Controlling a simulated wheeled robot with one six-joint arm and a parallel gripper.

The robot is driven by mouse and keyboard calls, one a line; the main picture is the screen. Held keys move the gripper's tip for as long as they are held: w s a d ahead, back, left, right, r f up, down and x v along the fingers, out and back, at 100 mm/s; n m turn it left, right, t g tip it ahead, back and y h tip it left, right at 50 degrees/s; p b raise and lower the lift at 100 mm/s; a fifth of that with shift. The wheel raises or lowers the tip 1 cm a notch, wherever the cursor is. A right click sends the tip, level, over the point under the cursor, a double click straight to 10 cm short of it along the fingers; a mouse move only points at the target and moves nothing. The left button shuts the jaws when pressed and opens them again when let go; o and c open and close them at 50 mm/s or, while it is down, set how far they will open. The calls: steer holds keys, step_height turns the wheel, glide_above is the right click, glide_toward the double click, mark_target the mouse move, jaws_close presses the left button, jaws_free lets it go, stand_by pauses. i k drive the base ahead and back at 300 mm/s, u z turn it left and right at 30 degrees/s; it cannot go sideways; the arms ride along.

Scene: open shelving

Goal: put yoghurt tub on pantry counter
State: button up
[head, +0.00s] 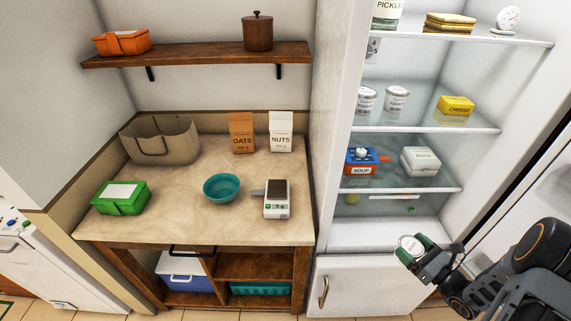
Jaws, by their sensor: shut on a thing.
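My gripper (413,251), with green fingertips, is shut on a white round-lidded tub (410,244), which looks like the yoghurt tub. It is held in front of the fridge, below the shelves. Much of the tub's side is hidden by the fingers, and its label cannot be read. The pantry counter (170,212) is left of the fridge, with a pale top on a wooden frame. My gripper is well to the right of the counter.
The counter holds a bag (160,143), green box (121,198), teal bowl (222,188), scale (277,207), oats (241,133) and nuts (281,132). The open fridge (335,180) has two similar tubs (397,97) on a shelf. A wooden shelf (200,54) hangs above.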

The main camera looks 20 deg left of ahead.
mark_target(172, 212)
steer(key=z, duration=1.8)
steer(key=k, duration=2.7)
steer(key=u, duration=1.2)
